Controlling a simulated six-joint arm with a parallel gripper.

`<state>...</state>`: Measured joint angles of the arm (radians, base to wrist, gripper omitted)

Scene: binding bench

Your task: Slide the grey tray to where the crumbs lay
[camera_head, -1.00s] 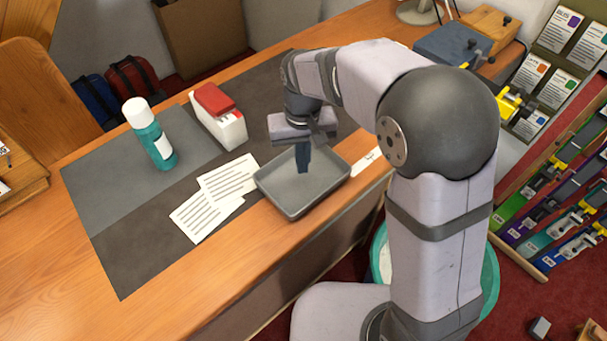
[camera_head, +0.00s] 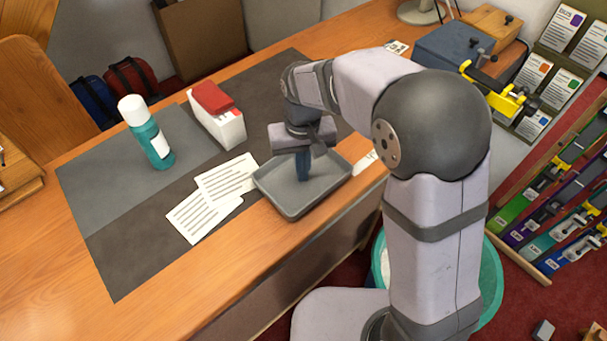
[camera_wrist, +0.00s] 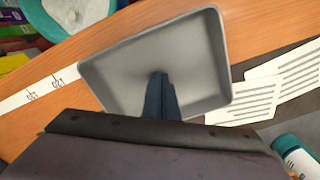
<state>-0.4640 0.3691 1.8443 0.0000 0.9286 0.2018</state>
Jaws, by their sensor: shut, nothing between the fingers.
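The grey tray (camera_head: 318,195) is shallow and rectangular and lies at the front edge of the bench, partly on the dark mat. It looks empty where I can see into it. My gripper (camera_head: 303,178) is shut and empty, pointing down into the tray from above. In the wrist view my fingers (camera_wrist: 161,88) show over the middle of the tray (camera_wrist: 200,60). I cannot tell whether the fingertips touch the tray floor. No crumbs show in either view.
Two printed sheets (camera_head: 205,207) lie just left of the tray. A red-and-white box (camera_head: 217,118) and a teal bottle (camera_head: 152,140) stand farther back on the mat. A white labelled strip (camera_head: 366,160) lies right of the tray. The mat's left part (camera_head: 120,250) is clear.

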